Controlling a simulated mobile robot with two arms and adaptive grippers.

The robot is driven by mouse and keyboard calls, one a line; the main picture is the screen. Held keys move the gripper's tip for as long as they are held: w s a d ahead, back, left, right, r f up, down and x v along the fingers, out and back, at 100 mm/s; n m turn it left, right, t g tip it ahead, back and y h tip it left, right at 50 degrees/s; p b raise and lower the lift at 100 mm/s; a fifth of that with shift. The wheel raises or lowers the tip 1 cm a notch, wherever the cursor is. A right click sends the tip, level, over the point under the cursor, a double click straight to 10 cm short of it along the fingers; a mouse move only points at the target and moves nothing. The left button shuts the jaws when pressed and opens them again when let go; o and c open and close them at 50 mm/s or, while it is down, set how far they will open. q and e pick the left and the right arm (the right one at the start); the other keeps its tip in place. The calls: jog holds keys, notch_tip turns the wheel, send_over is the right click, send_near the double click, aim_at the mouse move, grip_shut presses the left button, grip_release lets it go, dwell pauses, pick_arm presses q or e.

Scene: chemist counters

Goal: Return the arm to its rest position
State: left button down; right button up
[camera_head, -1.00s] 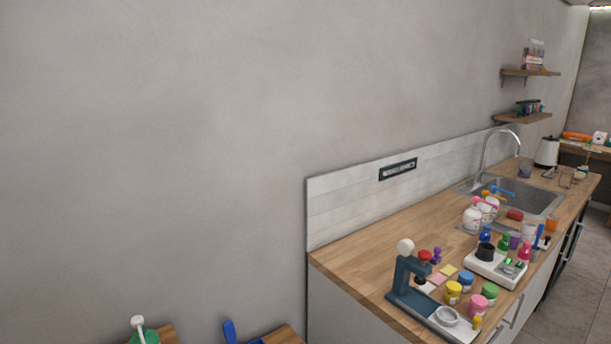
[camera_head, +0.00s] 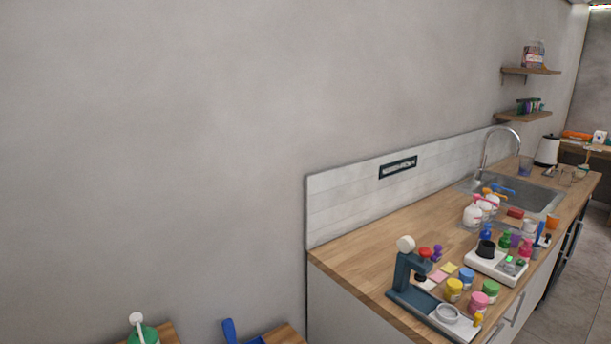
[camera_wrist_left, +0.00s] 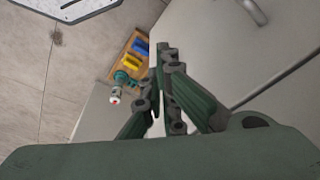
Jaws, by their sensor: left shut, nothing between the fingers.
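My left gripper (camera_wrist_left: 158,88) shows in the left wrist view, with its dark green and grey fingers brought together and nothing visible between them. It is not in the head view. Below or beyond the fingers there is floor and a pale cabinet front (camera_wrist_left: 205,45), with no clear contact. My right gripper is in neither view.
The wooden counter (camera_head: 345,258) at the right of the head view holds a press-like stand (camera_head: 403,280), several colourful jars and a sink (camera_head: 535,195). A green bottle (camera_head: 148,335) stands at bottom left. The wrist view shows a wooden holder (camera_wrist_left: 124,63) with blue and yellow items.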

pick_arm(q)
jog(key=s+a+f+g+b, duration=0.1)
jog(key=s+a+f, duration=0.2)
jog(key=s+f, duration=1.5)
notch_tip(320, 180, down, 3)
jog(key=shift+s+f+g, duration=0.2)
jog(key=shift+s+g, duration=0.05)
jog(key=shift+g, duration=0.05)
jog(key=shift+a, duration=0.1)
dwell(0.6)
